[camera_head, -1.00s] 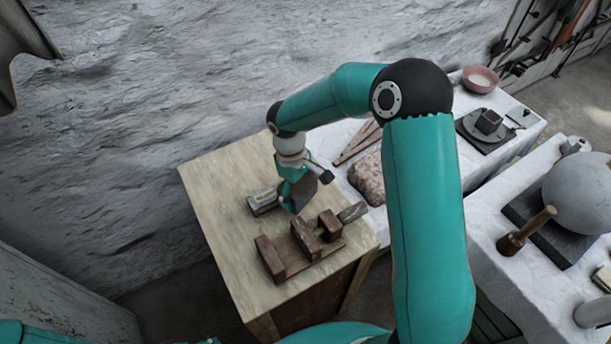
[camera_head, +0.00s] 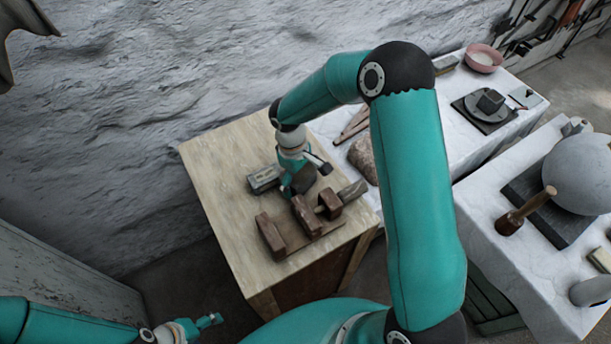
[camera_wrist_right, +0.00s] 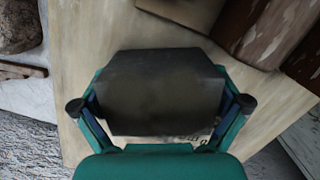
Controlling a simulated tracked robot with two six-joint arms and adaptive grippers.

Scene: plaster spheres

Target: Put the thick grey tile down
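The thick grey tile (camera_head: 304,179) is a dark block with cut corners over the wooden bench top (camera_head: 215,165). It fills the middle of the right wrist view (camera_wrist_right: 160,92). My right gripper (camera_head: 297,181) has its fingers against the tile's two sides and holds it. I cannot tell whether the tile's underside touches the bench. My left gripper (camera_head: 208,322) is low at the bottom left, away from the bench; its fingers are too small to read.
Reddish-brown wooden blocks (camera_head: 270,236) on a board lie just in front of the tile. A grey box-like object (camera_head: 264,180) lies close to its left. A rough stone (camera_head: 363,158) rests on the white-covered table (camera_head: 455,80) behind. The bench's left part is clear.

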